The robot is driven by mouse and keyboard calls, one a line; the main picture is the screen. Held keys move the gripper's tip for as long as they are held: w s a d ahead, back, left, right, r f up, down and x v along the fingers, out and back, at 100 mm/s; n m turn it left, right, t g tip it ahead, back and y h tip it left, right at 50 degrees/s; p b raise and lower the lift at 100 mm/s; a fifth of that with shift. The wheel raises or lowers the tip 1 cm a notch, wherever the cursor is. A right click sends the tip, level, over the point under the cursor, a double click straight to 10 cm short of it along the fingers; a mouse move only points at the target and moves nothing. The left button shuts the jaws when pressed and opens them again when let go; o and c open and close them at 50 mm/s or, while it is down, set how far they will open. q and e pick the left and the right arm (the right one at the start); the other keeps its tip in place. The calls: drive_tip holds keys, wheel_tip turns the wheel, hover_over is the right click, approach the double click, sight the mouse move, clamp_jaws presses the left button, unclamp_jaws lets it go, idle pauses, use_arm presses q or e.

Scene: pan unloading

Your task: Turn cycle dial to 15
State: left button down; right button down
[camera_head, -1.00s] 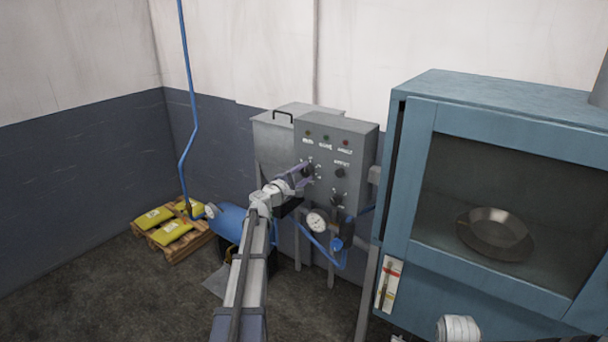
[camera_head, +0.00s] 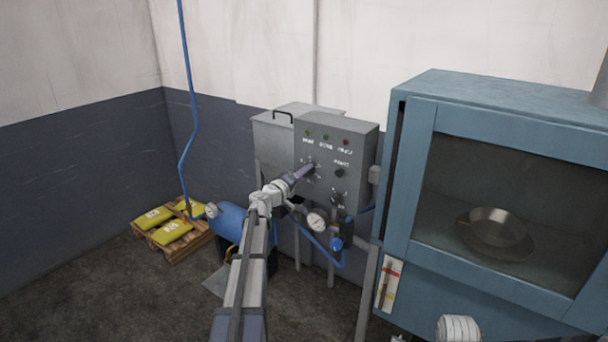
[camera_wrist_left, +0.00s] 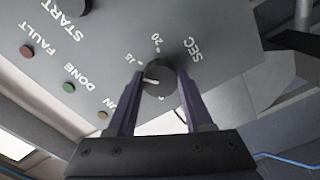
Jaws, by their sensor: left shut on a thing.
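The cycle dial (camera_wrist_left: 158,78) is a dark round knob with a white pointer mark, set on the grey control panel (camera_head: 362,140). In the wrist view the numbers 15 and 20 and the word SEC are printed around it. The pointer faces left in that view, a little below the direction of the 15. My left gripper (camera_wrist_left: 157,85) has one finger on each side of the dial and is shut on it. In the head view the left gripper (camera_head: 311,167) reaches the panel and mostly hides the dial. My right gripper is not in view.
A START knob (camera_wrist_left: 72,5) and FAULT and DONE lamps (camera_wrist_left: 68,87) are on the same panel. A gauge (camera_head: 317,220) and blue hose are below it. A blue oven (camera_head: 418,170) with a pan behind its glass stands right. A blue tank (camera_head: 230,222) is left.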

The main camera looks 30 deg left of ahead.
use_arm(q)
drive_tip(key=shift+m, duration=0.7)
drive_tip(key=shift+f, duration=0.1)
drive_tip(key=shift+d, duration=0.1)
drive_tip(key=shift+c, duration=1.5)
unclamp_jaws()
drive_tip(key=shift+s, duration=0.1)
drive_tip(key=s, duration=0.7)
drive_tip(key=shift+s+a, duration=0.3)
drive_tip(key=shift+a, duration=0.05)
